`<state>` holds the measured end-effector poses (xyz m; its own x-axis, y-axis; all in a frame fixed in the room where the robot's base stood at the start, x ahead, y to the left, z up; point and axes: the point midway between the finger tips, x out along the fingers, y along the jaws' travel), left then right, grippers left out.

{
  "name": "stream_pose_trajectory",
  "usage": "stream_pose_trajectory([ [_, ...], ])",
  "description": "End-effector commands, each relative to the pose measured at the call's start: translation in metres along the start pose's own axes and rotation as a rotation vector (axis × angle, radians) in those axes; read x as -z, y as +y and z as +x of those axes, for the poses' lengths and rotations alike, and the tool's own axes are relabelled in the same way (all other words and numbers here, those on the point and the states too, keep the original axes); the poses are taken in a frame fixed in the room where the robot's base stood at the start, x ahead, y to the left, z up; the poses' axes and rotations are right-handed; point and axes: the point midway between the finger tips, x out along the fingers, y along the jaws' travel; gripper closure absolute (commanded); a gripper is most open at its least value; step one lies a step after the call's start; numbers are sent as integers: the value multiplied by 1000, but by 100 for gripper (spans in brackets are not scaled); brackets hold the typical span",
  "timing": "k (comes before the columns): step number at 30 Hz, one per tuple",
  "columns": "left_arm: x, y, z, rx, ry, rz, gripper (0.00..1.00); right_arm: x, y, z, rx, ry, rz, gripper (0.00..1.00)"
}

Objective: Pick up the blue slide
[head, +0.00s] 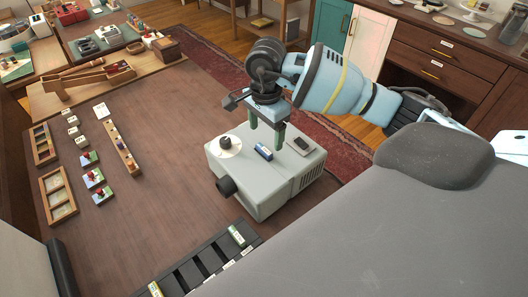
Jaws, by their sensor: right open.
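The blue slide (264,153) is a small blue and white piece lying on top of the pale grey projector (245,192). My right gripper (267,147) points down over the projector top. Its two green-tipped fingers are apart, one to each side of the slide in the picture, and their tips are close to it. I see no contact, and I cannot tell the exact height of the tips above the slide. My left gripper is not in view.
On the projector top, a white round dial (230,145) lies left of the slide and a dark piece (300,145) lies right. A black slotted tray (203,265) stands in front. Wooden frames (58,195) and small slides with red pieces (95,178) lie at left. The tabletop (165,190) between is clear.

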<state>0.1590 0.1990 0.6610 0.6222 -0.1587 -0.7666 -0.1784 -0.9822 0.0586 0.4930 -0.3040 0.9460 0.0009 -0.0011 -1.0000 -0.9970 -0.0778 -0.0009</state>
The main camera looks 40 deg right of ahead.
Motion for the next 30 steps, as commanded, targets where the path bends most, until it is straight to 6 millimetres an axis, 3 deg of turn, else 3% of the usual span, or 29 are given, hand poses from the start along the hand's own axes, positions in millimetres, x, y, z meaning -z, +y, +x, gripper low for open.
stream_pose_trajectory([
  [10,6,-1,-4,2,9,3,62,-7,2,43,-1,-2,1,24],
  [20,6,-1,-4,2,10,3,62,-7,2,49,0,-1,-1,25],
  [30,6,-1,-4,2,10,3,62,-7,2,49,0,-1,0,69],
])
